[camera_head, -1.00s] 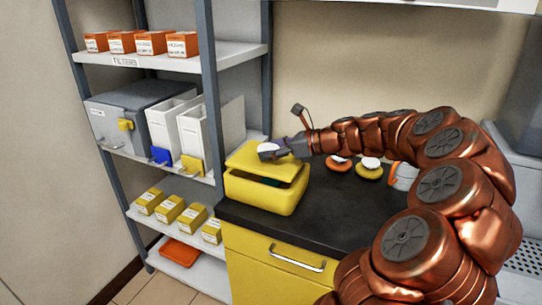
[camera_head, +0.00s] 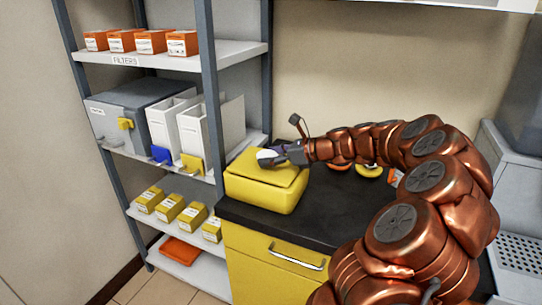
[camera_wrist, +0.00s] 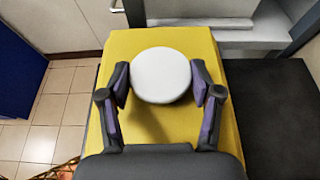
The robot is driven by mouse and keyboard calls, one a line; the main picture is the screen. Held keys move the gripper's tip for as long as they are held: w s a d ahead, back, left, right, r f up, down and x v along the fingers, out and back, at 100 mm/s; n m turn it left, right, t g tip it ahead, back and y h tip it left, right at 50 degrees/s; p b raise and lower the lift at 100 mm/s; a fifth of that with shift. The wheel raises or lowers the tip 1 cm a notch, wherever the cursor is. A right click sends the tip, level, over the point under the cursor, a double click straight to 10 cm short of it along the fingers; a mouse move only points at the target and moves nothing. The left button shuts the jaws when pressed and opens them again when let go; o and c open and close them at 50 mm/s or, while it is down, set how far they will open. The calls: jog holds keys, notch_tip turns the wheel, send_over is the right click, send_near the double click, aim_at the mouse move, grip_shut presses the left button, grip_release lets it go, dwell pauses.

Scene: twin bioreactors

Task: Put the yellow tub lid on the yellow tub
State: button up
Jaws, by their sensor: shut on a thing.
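The yellow tub (camera_head: 262,194) stands on the left end of the black counter. The yellow tub lid (camera_head: 285,177) lies over the tub's top and looks nearly level; it fills the middle of the wrist view (camera_wrist: 165,120). The lid has a round white knob (camera_wrist: 161,75). My gripper (camera_head: 268,157) is over the lid, its two fingers (camera_wrist: 164,84) on either side of the knob and shut on it. The tub's inside is hidden under the lid. I cannot tell whether the lid's rim is fully seated.
The black counter (camera_head: 320,220) is clear in front and to the right of the tub. Yellow and orange round items (camera_head: 368,170) lie behind my arm. A grey shelf rack (camera_head: 213,100) with boxes and white binders stands close on the left.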

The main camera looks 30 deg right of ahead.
jog(key=o, duration=1.2)
jog(key=shift+r, duration=0.1)
jog(key=v, duration=1.2)
jog(key=shift+b, duration=0.35)
